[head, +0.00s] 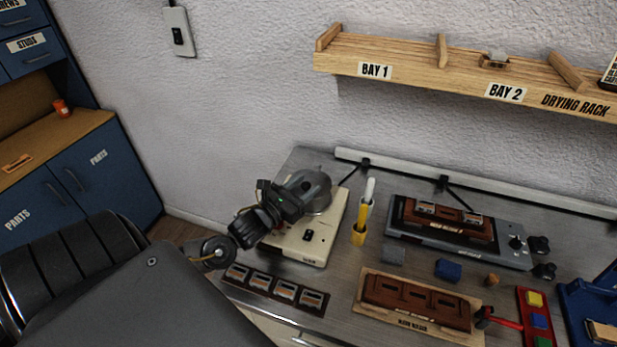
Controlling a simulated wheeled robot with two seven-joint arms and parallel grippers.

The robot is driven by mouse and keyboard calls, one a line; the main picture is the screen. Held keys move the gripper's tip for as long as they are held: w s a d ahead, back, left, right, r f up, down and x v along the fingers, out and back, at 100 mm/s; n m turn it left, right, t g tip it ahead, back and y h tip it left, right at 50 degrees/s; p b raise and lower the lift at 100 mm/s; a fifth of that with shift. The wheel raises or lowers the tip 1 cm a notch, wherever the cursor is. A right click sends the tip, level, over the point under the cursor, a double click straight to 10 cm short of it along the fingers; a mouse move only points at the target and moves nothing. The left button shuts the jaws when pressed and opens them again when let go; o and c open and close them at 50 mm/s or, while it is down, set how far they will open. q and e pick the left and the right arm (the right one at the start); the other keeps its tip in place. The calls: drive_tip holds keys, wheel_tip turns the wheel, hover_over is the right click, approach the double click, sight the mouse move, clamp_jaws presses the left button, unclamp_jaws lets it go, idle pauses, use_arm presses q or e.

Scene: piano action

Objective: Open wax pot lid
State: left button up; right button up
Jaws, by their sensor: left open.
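The wax pot (321,205) is a round grey metal pot on a cream base unit with a black switch, at the middle of the bench. Its dark grey lid (313,182) appears to sit on top. My left gripper (296,188) is at the near left side of the lid, with its fingers partly hidden against the dark pot. It is open. I cannot tell whether the fingers touch the lid or its handle. My right gripper is not in view.
A yellow holder with a white-tipped tool (360,226) stands just right of the pot. A strip of several dark blocks (275,290) lies in front. A brown holder board (418,304) and a grey fixture (458,236) are right. A wooden drying rack (465,75) hangs above.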

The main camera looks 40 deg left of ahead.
sight(311, 177)
use_arm(q)
drive_tip(key=shift+w, duration=1.35)
drive_tip(key=shift+c, duration=0.2)
